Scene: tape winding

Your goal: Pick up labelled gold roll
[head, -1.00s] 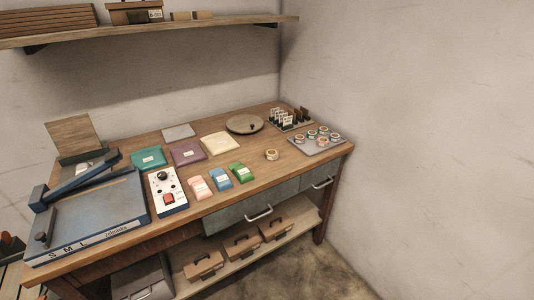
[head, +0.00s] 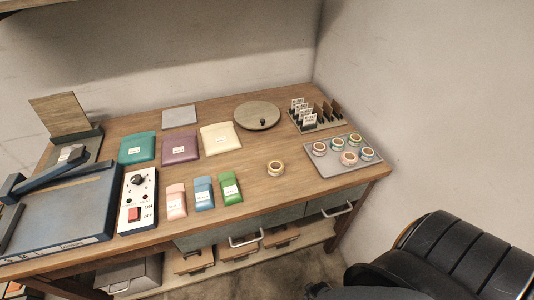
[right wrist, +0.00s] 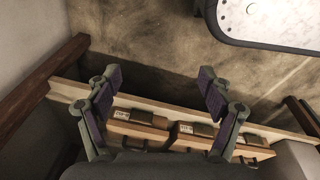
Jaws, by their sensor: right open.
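A gold roll (head: 275,168) lies alone on the wooden table (head: 300,188), left of the grey tray; I cannot make out a label on it. Several rolls with coloured rims sit on the grey tray (head: 326,165) at the table's right end. My right gripper (right wrist: 165,82) is open and empty in the right wrist view, above the low shelf and floor, away from the rolls. My left gripper is not in view.
A round wooden disc (head: 257,116) and a card rack (head: 318,124) stand behind the gold roll. Coloured packets (head: 203,191) and a control box (head: 138,200) lie to its left. Drawer handles (head: 245,241) stick out in front. Boxes (right wrist: 138,130) sit on the low shelf.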

